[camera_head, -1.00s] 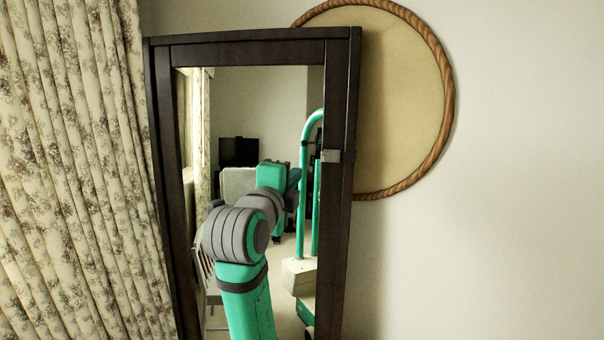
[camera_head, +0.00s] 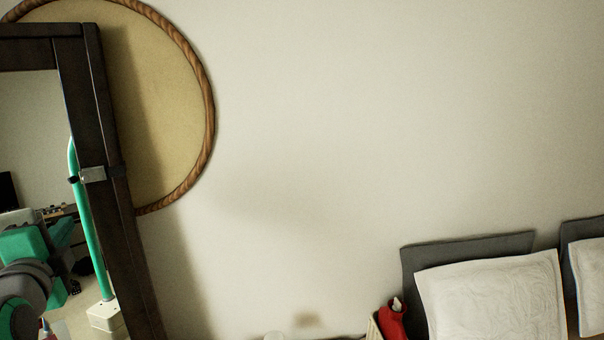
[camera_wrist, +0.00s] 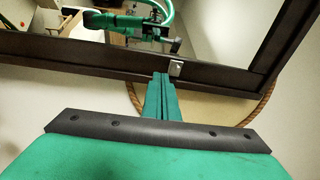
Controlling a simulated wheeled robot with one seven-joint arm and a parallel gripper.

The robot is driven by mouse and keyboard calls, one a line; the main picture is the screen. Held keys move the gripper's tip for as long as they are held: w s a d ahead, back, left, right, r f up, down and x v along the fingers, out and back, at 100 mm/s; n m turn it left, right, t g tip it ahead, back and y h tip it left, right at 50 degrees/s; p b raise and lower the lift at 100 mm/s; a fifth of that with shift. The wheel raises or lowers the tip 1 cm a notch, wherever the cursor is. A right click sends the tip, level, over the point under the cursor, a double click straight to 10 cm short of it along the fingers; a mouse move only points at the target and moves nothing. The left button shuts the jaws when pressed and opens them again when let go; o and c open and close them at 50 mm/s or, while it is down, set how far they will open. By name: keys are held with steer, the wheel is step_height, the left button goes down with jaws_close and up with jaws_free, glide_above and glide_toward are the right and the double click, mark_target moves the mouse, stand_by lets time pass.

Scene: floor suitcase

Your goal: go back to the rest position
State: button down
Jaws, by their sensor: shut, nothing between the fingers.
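My gripper (camera_wrist: 161,80) is at the centre of the wrist view. Its two green fingers lie together, shut with nothing between them. They point toward the dark wooden mirror frame (camera_wrist: 225,77), beside a small metal latch (camera_wrist: 176,68). I cannot tell whether the fingertips touch the frame. In the head view the gripper is not clearly seen. Green and grey arm parts (camera_head: 25,285) show at the lower left there, and I cannot tell whether they are direct or reflected.
The tall mirror (camera_head: 130,230) stands at the left, with its latch (camera_head: 93,174) on the side. A round rope-edged disc (camera_head: 170,110) hangs behind it. The wall (camera_head: 350,130) is bare. White pillows (camera_head: 490,295) and a red item (camera_head: 392,322) are at the lower right.

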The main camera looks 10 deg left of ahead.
steer(key=w+d+f+n+h, duration=0.1)
steer(key=w+d+f, duration=0.15)
steer(key=f, duration=0.45)
steer(key=w+d+f+n, duration=0.1)
steer(key=w+d+f, duration=0.1)
steer(key=d+f, duration=0.35)
steer(key=w+d+f+n+h, duration=0.1)
steer(key=w+d+f+n, duration=0.15)
steer(key=f, duration=0.65)
steer(key=s+d+f+n+h, duration=0.2)
steer(key=s+d+f, duration=0.1)
steer(key=d+f, duration=1.45)
steer(key=s+d+f+n+t+h, duration=0.1)
steer(key=s+d+f+n, duration=0.1)
steer(key=s+d+f, duration=0.6)
steer(key=s+d+n+h, duration=0.1)
steer(key=s+d+h, duration=0.1)
steer(key=s+d, duration=0.6)
steer(key=s+d+n+h, duration=0.1)
steer(key=s+d+h, duration=0.2)
steer(key=s+d, duration=0.5)
steer(key=f+v, duration=0.1)
steer(key=v, duration=0.5)
steer(key=shift+s+f, duration=0.15)
steer(key=shift+s, duration=0.35)
steer(key=c, duration=1.8)
jaws_free()
steer(key=shift+s+d, duration=0.2)
steer(key=shift+s, duration=0.15)
